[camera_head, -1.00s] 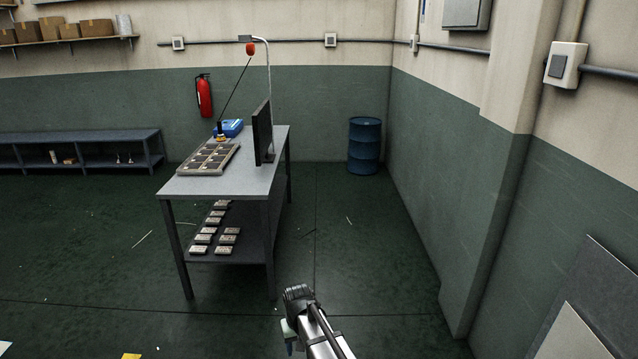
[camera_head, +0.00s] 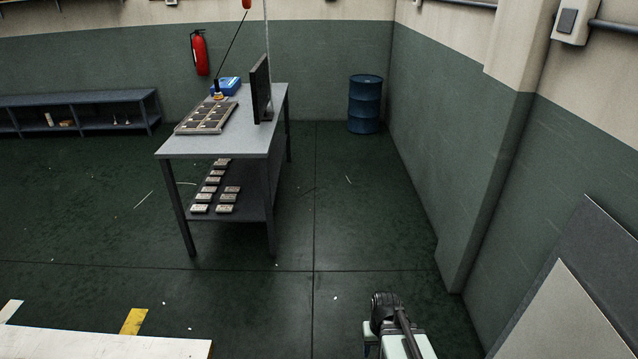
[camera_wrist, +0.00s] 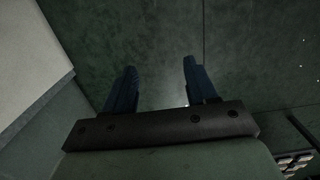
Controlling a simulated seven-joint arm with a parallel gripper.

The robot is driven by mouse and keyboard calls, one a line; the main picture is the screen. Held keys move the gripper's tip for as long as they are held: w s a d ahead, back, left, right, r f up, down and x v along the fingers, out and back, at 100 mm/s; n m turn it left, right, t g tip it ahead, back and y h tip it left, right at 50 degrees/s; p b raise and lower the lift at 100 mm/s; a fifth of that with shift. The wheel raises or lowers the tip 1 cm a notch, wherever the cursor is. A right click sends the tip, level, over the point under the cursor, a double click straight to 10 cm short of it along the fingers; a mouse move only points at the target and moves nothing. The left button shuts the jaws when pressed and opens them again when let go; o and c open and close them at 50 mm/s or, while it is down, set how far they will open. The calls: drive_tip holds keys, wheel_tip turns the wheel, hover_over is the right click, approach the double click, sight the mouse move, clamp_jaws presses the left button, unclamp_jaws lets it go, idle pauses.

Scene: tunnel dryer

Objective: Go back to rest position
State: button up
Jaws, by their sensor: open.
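My gripper (camera_wrist: 160,80) shows in the wrist view with its two dark fingers apart and nothing between them. It hangs above bare dark green floor. In the head view only part of my arm (camera_head: 390,318) shows at the lower right, over the floor; the fingers cannot be made out there.
A grey workbench (camera_head: 190,146) with a monitor (camera_head: 261,88) and a divided tray (camera_head: 207,118) stands left of centre. A blue drum (camera_head: 365,105) is in the far corner. Panels (camera_head: 560,310) lean at the right wall. A pale board (camera_head: 100,343) is at lower left. The middle floor is clear.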

drive_tip(key=s+f+g, duration=0.3)
drive_tip(key=s+f, duration=0.5)
drive_tip(key=s, duration=0.5)
drive_tip(key=s+f+g, duration=0.3)
drive_tip(key=s+f, duration=0.6)
drive_tip(key=s, duration=0.5)
drive_tip(key=shift+s+f, duration=0.15)
